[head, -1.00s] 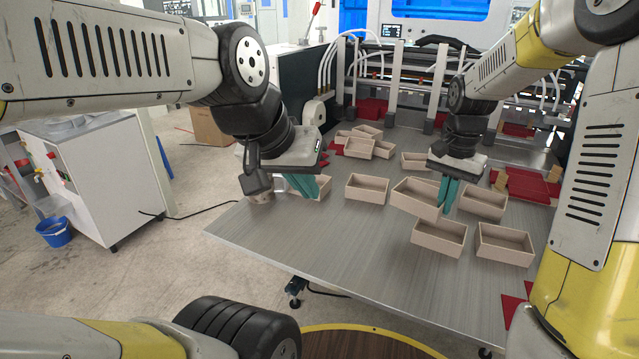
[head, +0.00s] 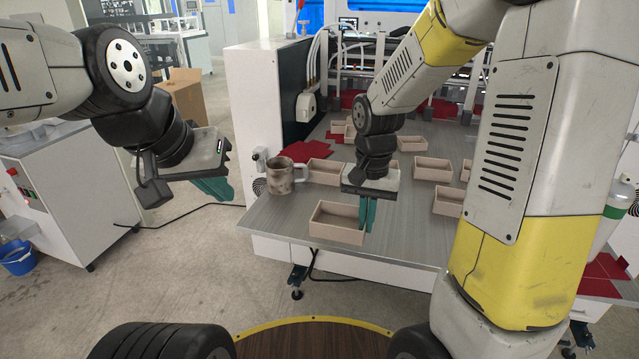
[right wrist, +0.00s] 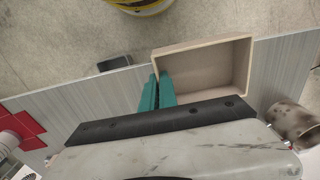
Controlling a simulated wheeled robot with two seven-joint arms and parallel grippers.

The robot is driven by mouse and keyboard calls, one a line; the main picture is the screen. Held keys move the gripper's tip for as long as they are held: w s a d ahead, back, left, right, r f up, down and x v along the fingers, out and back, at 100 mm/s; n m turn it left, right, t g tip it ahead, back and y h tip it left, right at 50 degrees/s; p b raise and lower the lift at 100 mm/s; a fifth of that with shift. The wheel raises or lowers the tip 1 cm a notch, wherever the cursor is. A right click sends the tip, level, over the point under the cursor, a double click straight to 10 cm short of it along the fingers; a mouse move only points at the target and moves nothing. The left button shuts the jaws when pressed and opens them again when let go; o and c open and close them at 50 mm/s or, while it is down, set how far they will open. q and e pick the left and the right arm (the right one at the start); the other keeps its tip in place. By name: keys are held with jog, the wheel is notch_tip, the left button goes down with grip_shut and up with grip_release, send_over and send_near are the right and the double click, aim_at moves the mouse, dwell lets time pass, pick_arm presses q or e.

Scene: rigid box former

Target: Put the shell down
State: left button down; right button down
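The shell is an open beige box (head: 336,224) near the table's front edge. My right gripper (head: 368,213) is at its right wall in the head view. In the right wrist view the teal fingers (right wrist: 157,93) stand on either side of the shell's (right wrist: 210,65) left wall and pinch it. The shell looks level; I cannot tell whether its bottom touches the table or is slightly above it. My left gripper (head: 213,189) hangs over the floor left of the table, with nothing visible in it; its finger gap is unclear.
A stained mug (head: 281,177) stands on the table (head: 276,220) behind and left of the shell; it also shows in the right wrist view (right wrist: 293,122). Several other beige boxes (head: 433,168) and red sheets (head: 300,152) lie farther back. Bare table lies right of the shell.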

jog(key=w+a, duration=0.1)
jog(key=w, duration=0.3)
jog(key=w+a+f, duration=0.1)
jog(key=w+a, duration=0.1)
jog(key=w, duration=0.3)
jog(key=w+a, duration=0.1)
jog(key=w, duration=0.3)
jog(key=shift+w+a+f, duration=0.15)
jog(key=shift+a+f, duration=0.05)
jog(key=shift+a, duration=0.2)
jog(key=shift+f, duration=1.75)
jog(key=shift+f, duration=0.1)
jog(key=c, duration=1.7)
grip_release()
